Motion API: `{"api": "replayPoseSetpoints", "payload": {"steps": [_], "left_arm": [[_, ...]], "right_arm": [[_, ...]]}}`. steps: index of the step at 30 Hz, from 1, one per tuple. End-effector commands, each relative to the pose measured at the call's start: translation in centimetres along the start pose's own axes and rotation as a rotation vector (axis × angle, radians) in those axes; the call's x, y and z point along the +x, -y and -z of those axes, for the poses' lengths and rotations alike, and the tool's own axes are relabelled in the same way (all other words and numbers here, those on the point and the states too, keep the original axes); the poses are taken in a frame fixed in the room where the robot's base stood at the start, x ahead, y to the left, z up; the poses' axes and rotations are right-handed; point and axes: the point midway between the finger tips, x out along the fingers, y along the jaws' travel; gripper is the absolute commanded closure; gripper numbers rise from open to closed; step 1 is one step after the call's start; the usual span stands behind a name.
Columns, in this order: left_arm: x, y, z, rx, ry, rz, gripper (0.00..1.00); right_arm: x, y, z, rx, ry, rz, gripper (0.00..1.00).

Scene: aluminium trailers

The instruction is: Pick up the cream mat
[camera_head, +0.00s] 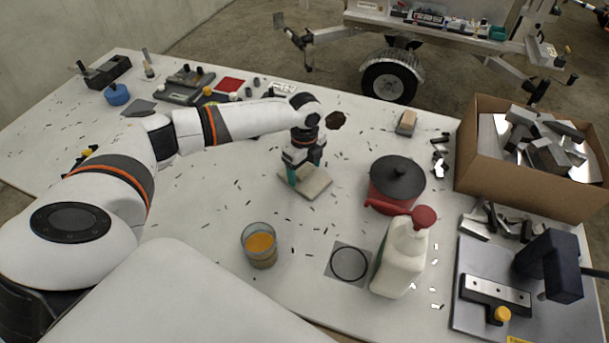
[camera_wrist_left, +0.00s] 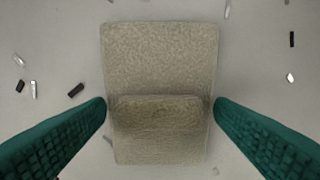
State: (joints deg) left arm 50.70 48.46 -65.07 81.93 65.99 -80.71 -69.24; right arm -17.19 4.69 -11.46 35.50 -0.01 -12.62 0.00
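The cream mat (camera_head: 317,187) lies flat on the white table in the head view, below my left gripper (camera_head: 305,172). In the left wrist view the cream mat (camera_wrist_left: 160,60) fills the middle, with a raised block of the same colour (camera_wrist_left: 158,112) across its lower half. The two teal fingers of my left gripper (camera_wrist_left: 160,103) stand apart, one on each side of the raised block. Narrow gaps show between the block and the fingertips, so the gripper is open. My right gripper is in neither view.
A cardboard box of metal pieces (camera_head: 519,180) is at the right. Small metal shavings litter the table.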

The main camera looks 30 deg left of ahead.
Motion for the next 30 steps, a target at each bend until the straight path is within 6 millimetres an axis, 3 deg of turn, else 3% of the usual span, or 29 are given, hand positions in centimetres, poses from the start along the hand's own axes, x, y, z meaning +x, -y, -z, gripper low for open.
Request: {"api": "replayPoseSetpoints", "payload": {"steps": [1, 8, 17, 30], "left_arm": [[0.0, 0.0, 0.0, 0.0, 0.0, 0.0, 0.31], [0.0, 0.0, 0.0, 0.0, 0.0, 0.0, 0.68], [-0.6, -0.1, 0.0, 0.0, 0.0, -0.002, 0.69], [-8.4, -0.1, 0.0, 0.001, 0.001, -0.004, 0.69]], "right_arm": [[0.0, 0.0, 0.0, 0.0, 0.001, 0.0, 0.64], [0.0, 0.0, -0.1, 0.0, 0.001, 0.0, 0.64], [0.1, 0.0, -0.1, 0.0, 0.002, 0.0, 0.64], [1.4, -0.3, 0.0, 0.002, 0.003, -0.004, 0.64]]}}
